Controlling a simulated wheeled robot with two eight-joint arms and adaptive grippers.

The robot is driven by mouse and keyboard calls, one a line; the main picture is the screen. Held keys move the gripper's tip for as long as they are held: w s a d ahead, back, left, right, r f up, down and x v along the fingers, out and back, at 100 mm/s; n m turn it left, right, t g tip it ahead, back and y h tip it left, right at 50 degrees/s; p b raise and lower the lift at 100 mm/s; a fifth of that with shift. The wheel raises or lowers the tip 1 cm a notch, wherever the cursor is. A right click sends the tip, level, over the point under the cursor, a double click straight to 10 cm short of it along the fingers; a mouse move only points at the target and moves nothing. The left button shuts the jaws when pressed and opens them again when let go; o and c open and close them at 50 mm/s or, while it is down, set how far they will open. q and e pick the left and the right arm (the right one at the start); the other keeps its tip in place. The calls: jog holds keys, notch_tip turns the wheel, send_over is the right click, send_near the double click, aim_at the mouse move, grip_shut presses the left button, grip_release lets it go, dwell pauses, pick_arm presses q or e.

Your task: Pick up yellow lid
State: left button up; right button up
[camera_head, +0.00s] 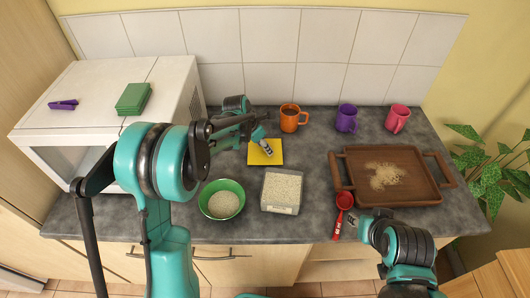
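The yellow lid (257,159) is a flat square lying on the dark counter, behind the container of white grains. My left gripper (267,150) reaches down from behind the arm links to the lid's upper middle. Its fingertips are over the lid; whether they touch it, and how wide they stand, is too small to tell. My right gripper (345,222) is at the front right of the counter, beside the handle of a red scoop (345,200). I cannot tell whether it grips the handle.
A clear container of white grains (282,190) and a green bowl of grains (222,204) stand in front of the lid. Orange (290,119), purple (346,119) and pink (397,119) mugs stand at the back. A brown tray (344,168) with spilled grains is right; a white microwave (83,124) is left.

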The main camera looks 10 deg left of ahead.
pick_arm(q)
grip_shut()
